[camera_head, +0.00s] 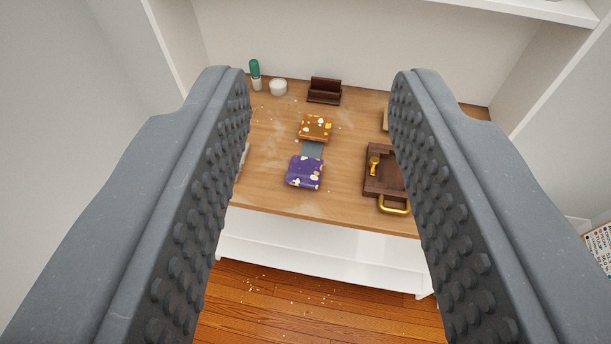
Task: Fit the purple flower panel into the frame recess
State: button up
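The purple flower panel (305,173) lies on the wooden table near its front edge, left of centre. It is a purple square with pale flower shapes. A dark brown wooden frame (369,185) with a gold handle (394,205) lies to its right, partly hidden by my right finger. A gold piece (374,165) shows inside the frame; I cannot make out the recess clearly. My gripper (320,90) is open and empty, its two grey studded fingers wide apart, above and well short of the table.
An orange flower panel (316,127) lies behind the purple one, with a grey flat piece (312,149) between them. A dark brown holder (324,91), a white bowl (278,87) and a green-topped item (255,70) stand at the back. White walls flank the table (268,195).

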aim_at(388, 183)
jog(key=k, duration=1.05)
jog(key=z, duration=0.5)
jog(key=i, duration=1.5)
jog(key=u, duration=0.9)
jog(key=i, duration=0.5)
jog(key=u, duration=0.4)
